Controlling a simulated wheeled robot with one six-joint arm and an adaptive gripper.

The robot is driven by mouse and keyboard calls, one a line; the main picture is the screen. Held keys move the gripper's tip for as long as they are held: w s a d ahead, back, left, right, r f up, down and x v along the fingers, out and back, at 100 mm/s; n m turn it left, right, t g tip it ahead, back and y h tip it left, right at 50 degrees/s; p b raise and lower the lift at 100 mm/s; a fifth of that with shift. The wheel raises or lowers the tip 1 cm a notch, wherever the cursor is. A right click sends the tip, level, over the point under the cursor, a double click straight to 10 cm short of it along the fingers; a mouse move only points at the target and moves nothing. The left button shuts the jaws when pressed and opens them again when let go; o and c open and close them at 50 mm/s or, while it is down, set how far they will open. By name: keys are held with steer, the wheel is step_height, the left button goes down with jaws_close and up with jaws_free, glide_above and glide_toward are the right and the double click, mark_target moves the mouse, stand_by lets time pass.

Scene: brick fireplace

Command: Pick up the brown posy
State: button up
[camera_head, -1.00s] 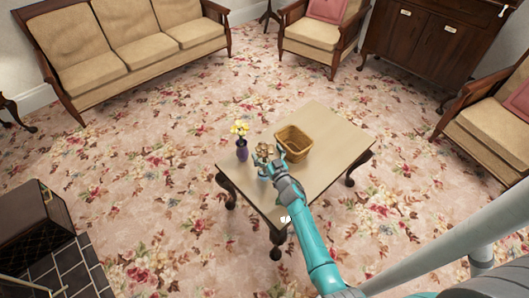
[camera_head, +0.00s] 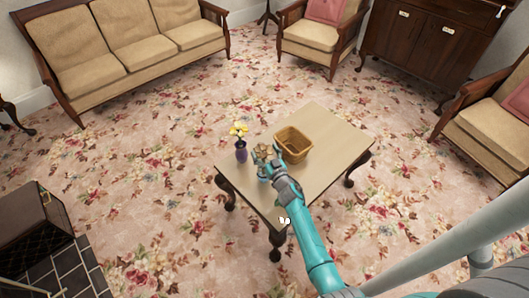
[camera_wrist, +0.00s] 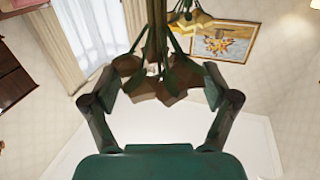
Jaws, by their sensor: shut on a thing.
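The brown posy (camera_head: 262,150) is a small bunch of brown blooms near the left side of the low table (camera_head: 318,180).
A purple vase with yellow flowers (camera_head: 240,145) stands close left of the posy. A brown wicker basket (camera_head: 294,146) stands close on the right. The table's right part is clear.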

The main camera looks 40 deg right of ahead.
steer(key=shift+r, duration=4.9)
steer(key=shift+r, duration=2)
